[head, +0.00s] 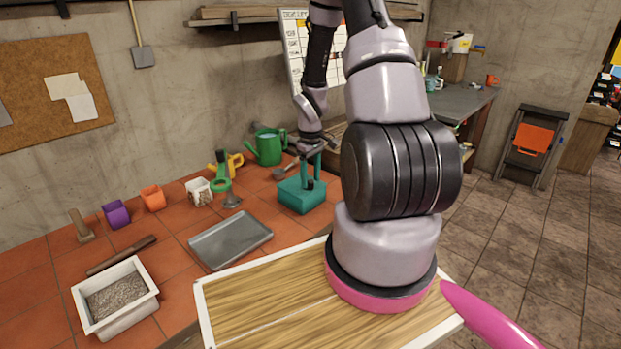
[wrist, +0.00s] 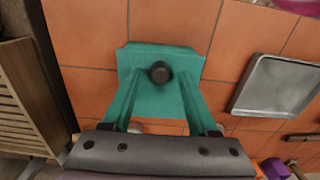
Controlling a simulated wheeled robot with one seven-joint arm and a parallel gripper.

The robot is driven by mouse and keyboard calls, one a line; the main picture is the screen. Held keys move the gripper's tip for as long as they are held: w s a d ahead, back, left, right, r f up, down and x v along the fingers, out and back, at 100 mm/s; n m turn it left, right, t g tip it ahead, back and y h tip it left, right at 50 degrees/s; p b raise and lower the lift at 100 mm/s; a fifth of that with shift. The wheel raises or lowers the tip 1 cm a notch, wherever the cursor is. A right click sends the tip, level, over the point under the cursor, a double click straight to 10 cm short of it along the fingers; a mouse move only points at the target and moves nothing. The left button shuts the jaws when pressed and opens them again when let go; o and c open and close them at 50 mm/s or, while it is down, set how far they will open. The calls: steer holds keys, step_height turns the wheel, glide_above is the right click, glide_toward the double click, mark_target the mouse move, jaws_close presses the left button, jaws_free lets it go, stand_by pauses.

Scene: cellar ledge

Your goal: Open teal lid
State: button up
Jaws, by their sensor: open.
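A teal box with a teal lid (head: 299,199) stands on the terracotta tiles. The lid fills the middle of the wrist view (wrist: 150,55), and I see no gap under it. A dark round knob (wrist: 160,72) rises from its top. My gripper (head: 311,178) points down over the lid, and its two teal fingers are open. In the wrist view my gripper (wrist: 160,84) has one finger toward each side of the knob, with nothing held. I cannot tell whether the fingertips touch the lid.
A grey metal tray (head: 230,240) lies left of the box. A slatted wooden thing (wrist: 22,100) is close at the left in the wrist view. Bare tiles surround much of the box.

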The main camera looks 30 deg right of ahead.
steer(key=shift+f, duration=0.25)
jaws_close()
stand_by(1.4)
